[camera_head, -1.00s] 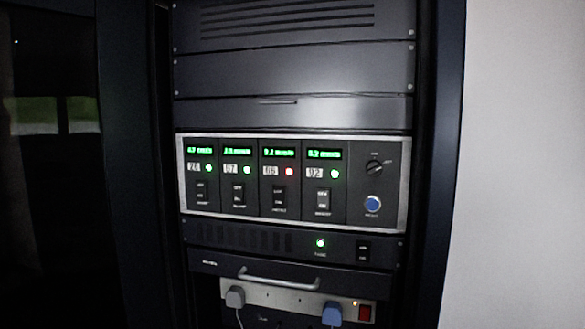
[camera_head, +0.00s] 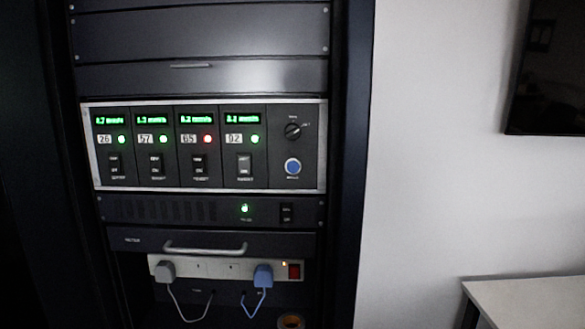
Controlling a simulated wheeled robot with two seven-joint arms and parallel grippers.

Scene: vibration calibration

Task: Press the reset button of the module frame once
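The module frame (camera_head: 322,150) is a silver-edged panel in a dark rack, left of the picture's middle. It holds several modules with green displays, labelled 26, 57, 65 and 02. The lamp of module 65 (camera_head: 208,139) is red; the other module lamps are green. The blue round reset button (camera_head: 293,167) sits at the frame's right end, below a black rotary knob (camera_head: 293,131). Nothing covers the button. Neither of my grippers shows in the view.
Below the frame are a dark unit with a green lamp (camera_head: 244,208), a drawer handle (camera_head: 205,248) and a power strip (camera_head: 216,268) with a grey and a blue plug. A white table (camera_head: 530,300) stands at lower right, and a dark screen (camera_head: 546,75) hangs on the wall.

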